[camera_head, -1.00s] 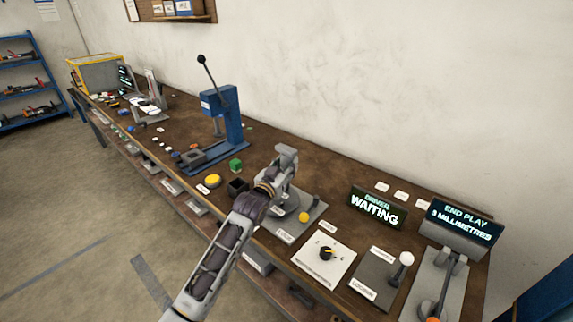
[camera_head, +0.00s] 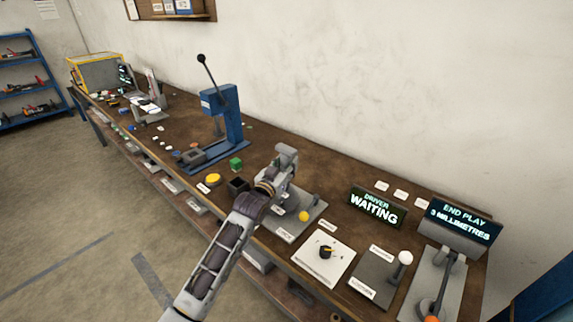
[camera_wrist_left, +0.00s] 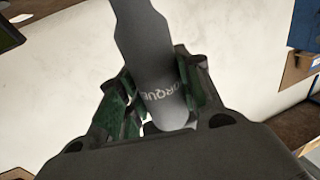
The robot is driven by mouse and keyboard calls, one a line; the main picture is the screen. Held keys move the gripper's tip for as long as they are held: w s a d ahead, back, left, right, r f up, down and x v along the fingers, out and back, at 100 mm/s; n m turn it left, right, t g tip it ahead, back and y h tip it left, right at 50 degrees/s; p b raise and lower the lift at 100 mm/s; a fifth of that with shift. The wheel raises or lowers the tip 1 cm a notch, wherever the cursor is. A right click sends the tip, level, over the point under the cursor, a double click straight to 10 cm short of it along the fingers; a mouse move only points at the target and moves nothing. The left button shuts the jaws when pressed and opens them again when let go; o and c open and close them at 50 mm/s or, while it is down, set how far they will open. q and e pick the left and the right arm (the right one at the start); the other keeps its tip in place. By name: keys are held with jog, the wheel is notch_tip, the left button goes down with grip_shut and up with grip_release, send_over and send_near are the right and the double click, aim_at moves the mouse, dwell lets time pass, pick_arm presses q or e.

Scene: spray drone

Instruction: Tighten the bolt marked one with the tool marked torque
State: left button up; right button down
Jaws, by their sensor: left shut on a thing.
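The grey tool marked TORQUE (camera_wrist_left: 150,50) is in the left wrist view, gripped between the green-lined fingers of my left gripper (camera_wrist_left: 158,103). Its lettered shaft slants up and away against the pale wall. My arm covers part of that plate. I cannot make out the bolt marked one in either view. My right gripper is in neither view.
The long brown bench (camera_head: 300,155) runs along the wall. A blue lever press (camera_head: 226,115) stands left of my gripper. To the right are a dial plate (camera_head: 340,262), the "DRIVER WAITING" display (camera_head: 376,207) and an end-play display (camera_head: 460,222).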

pick_arm(q)
jog(key=shift+r, duration=0.1)
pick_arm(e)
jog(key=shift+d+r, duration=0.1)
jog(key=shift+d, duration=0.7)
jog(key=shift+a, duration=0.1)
pick_arm(q)
jog(key=shift+p, duration=0.3)
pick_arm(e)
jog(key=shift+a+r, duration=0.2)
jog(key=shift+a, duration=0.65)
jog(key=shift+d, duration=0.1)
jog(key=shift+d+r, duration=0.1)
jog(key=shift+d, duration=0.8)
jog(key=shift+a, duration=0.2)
pick_arm(q)
jog(key=shift+f, duration=0.25)
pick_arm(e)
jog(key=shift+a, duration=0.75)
